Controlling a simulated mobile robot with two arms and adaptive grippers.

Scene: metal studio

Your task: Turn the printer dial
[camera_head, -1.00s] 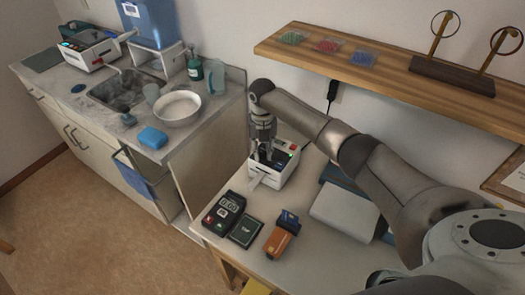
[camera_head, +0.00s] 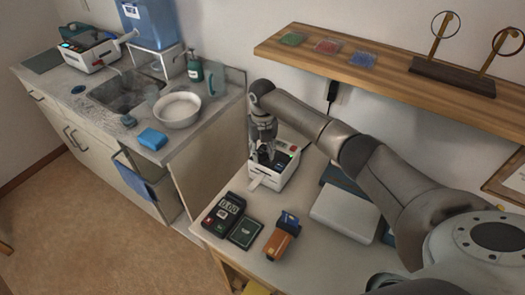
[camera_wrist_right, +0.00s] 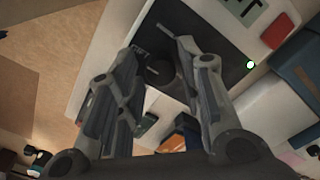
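The printer (camera_head: 287,177) is a small white box with a dark top panel, standing on the desk below the wall shelf. A pale paper strip sticks out of its front. My right gripper (camera_head: 266,158) points down over the panel and covers part of it. In the right wrist view, a dark round dial (camera_wrist_right: 160,72) sits on the black panel between the two fingertips of my right gripper (camera_wrist_right: 162,50). The fingers stand apart on either side of the dial, close to it. Firm contact cannot be made out. My left gripper is not in view.
In front of the printer lie a card terminal (camera_head: 224,214), a dark green box (camera_head: 244,232) and an orange-brown item (camera_head: 277,244). A grey-white box (camera_head: 344,214) lies to the right. The wooden shelf (camera_head: 390,80) hangs above. The sink counter (camera_head: 228,100) is left.

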